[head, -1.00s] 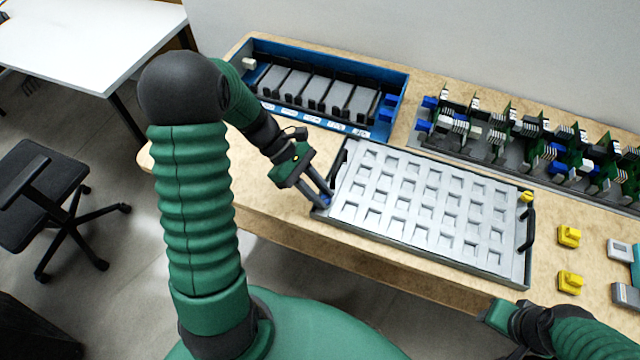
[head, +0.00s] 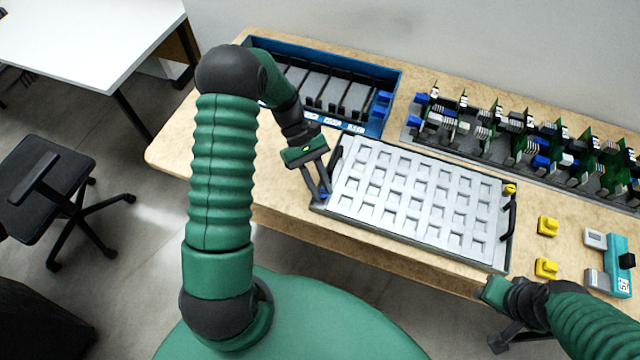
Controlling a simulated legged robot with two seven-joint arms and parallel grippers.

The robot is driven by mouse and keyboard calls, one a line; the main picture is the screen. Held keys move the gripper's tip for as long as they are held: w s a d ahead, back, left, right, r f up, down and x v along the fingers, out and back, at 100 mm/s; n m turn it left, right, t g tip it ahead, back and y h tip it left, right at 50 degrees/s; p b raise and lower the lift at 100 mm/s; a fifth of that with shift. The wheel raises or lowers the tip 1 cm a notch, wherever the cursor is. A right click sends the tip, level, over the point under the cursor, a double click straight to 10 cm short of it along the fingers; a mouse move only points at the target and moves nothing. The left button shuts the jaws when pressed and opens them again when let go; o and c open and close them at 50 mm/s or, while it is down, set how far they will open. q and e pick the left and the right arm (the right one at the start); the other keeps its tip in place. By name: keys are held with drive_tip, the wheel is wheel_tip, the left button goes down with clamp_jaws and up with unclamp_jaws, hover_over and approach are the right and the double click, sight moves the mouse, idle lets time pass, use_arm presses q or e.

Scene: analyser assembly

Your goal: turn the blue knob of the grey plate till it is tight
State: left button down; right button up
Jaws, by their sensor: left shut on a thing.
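The grey plate (head: 418,196) lies flat on the wooden table, with rows of square pockets and a black handle at each short end. The blue knob (head: 324,196) is at its near left corner, mostly hidden by fingers. My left gripper (head: 323,193) reaches down to that corner and is shut on the blue knob. My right gripper (head: 490,289) is at the table's front edge, near the plate's near right corner. Its fingers do not show clearly, so I cannot tell its opening.
A yellow knob (head: 510,189) sits at the plate's far right corner. Two yellow pieces (head: 547,226) and a teal device (head: 618,262) lie to the right. A blue tray (head: 388,78) and a rack of green boards (head: 520,140) stand behind. Bare table shows left of the plate.

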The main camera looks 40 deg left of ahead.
use_arm(q)
drive_tip(key=shift+w, duration=0.1)
drive_tip(key=c, duration=1.5)
unclamp_jaws()
drive_tip(key=v, duration=1.7)
drive_tip(key=shift+p, duration=0.3)
